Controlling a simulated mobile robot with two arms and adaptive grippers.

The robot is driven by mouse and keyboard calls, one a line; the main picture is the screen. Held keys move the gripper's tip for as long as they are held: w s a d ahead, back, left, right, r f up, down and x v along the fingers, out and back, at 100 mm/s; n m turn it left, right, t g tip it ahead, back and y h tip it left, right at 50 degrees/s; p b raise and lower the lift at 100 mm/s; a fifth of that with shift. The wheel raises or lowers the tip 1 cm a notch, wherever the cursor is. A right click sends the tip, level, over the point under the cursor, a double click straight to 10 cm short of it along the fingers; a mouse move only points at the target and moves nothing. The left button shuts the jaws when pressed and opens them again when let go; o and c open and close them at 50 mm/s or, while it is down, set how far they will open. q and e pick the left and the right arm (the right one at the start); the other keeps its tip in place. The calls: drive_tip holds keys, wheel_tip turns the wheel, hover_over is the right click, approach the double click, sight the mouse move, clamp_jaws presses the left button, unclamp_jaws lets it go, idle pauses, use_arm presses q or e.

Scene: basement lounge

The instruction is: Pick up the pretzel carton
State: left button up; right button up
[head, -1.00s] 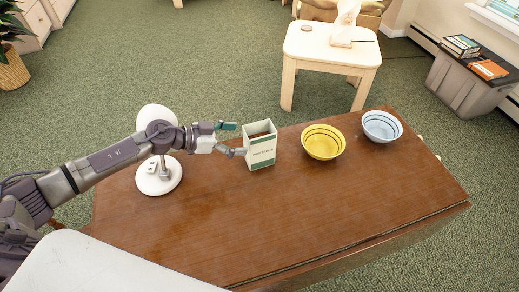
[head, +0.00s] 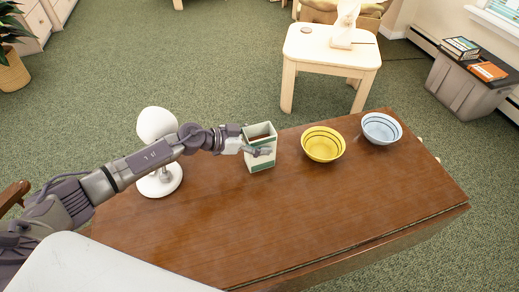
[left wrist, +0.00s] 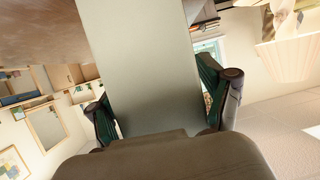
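The pretzel carton (head: 262,159) is a pale box with green edges and an open top showing brown contents. It stands upright on the brown wooden table (head: 245,225). My left gripper (head: 257,147) is at the carton, with its fingers on either side and one across the front face. In the left wrist view the carton (left wrist: 150,70) fills the middle between the two green-padded fingers (left wrist: 158,105). The fingers are spread, with a small gap at the right one; contact at the left one is unclear. My right gripper is not in view.
A yellow bowl (head: 323,144) stands just right of the carton, and a light blue bowl (head: 381,128) stands farther right. A white lamp (head: 157,124) stands behind my left arm. The front of the table is clear. A small cream table (head: 330,50) stands beyond.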

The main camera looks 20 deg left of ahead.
use_arm(q)
drive_tip(key=c, duration=0.8)
drive_tip(key=shift+o, duration=0.2)
